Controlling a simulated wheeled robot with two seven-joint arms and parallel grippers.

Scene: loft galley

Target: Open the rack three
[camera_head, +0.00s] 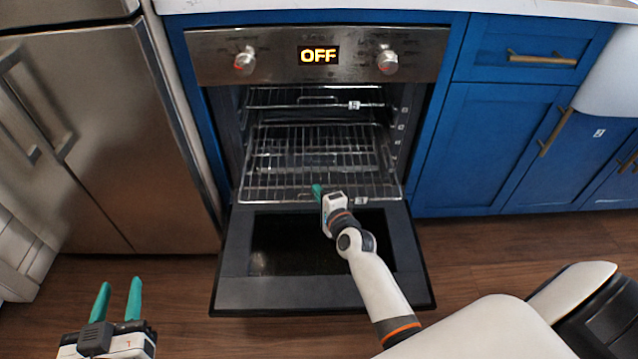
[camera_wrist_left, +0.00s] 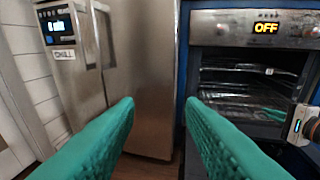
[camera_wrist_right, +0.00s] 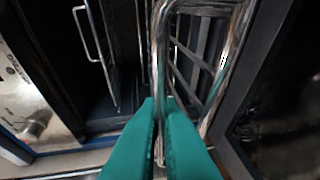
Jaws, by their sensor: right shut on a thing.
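The oven door (camera_head: 235,290) is folded down open. Inside, a wire rack (camera_head: 285,185) reaches forward over the door, with a small white tag on its front bar, too small to read. Another wire rack (camera_head: 290,97) sits higher inside and also has a tag. My right gripper (camera_head: 317,190) is at the front bar of the forward rack. In the right wrist view its green fingers (camera_wrist_right: 158,105) are shut on a metal bar of this rack. My left gripper (camera_head: 120,290) is open and empty, low at the left, in front of the fridge; its fingers also show in the left wrist view (camera_wrist_left: 160,105).
A steel fridge (camera_head: 130,130) stands left of the oven. Blue cabinets (camera_head: 490,140) with brass handles stand to the right. The oven panel (camera_head: 430,55) reads OFF between two knobs.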

